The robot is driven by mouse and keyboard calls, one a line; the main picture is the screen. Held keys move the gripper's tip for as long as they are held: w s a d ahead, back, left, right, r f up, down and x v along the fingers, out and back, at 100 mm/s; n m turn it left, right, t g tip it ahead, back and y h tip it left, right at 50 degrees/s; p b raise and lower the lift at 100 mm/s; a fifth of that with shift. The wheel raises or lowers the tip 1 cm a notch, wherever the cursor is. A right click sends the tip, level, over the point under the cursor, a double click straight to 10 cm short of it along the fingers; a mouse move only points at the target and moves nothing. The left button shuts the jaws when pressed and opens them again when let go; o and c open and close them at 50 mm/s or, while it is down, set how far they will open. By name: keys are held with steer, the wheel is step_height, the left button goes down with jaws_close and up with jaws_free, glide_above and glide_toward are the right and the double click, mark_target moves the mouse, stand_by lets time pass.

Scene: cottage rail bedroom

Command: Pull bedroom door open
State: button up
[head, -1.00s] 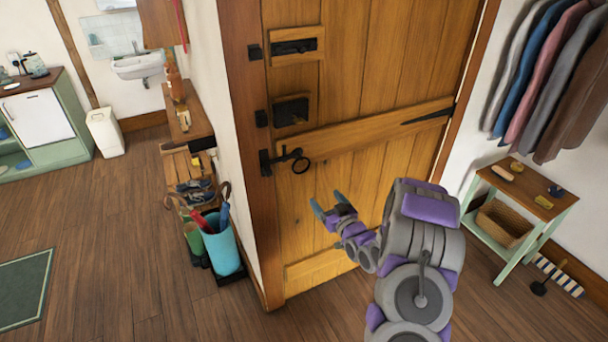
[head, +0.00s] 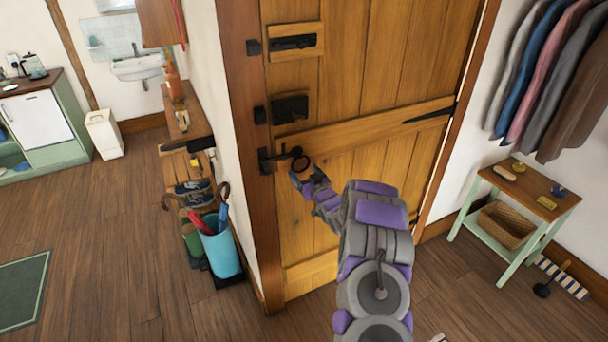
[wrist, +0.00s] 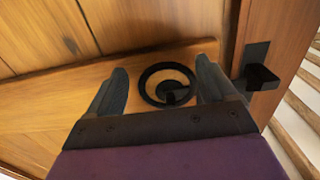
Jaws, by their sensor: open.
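The wooden plank bedroom door (head: 350,190) stands in its frame and looks closed, or nearly so. A black ring handle (head: 300,164) with a latch bar sits at the door's left edge, on the middle cross board. My gripper (head: 301,174) is at the ring, just below it in the head view. I cannot tell how deep the fingers reach around the ring. The black latch keeper (wrist: 256,72) is on the frame beside it.
A black bolt (head: 295,42) and a lock box (head: 290,108) sit higher on the door. A teal umbrella bucket (head: 221,252) stands left of the frame. A small green table (head: 530,205) stands to the right under hanging clothes.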

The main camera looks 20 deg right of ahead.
steer(key=shift+w+a+r, duration=0.1)
steer(key=shift+w+a, duration=0.25)
steer(key=shift+w, duration=0.15)
steer(key=shift+d, duration=0.25)
steer(key=c, duration=0.4)
steer(key=shift+a, duration=0.1)
steer(key=c, duration=0.9)
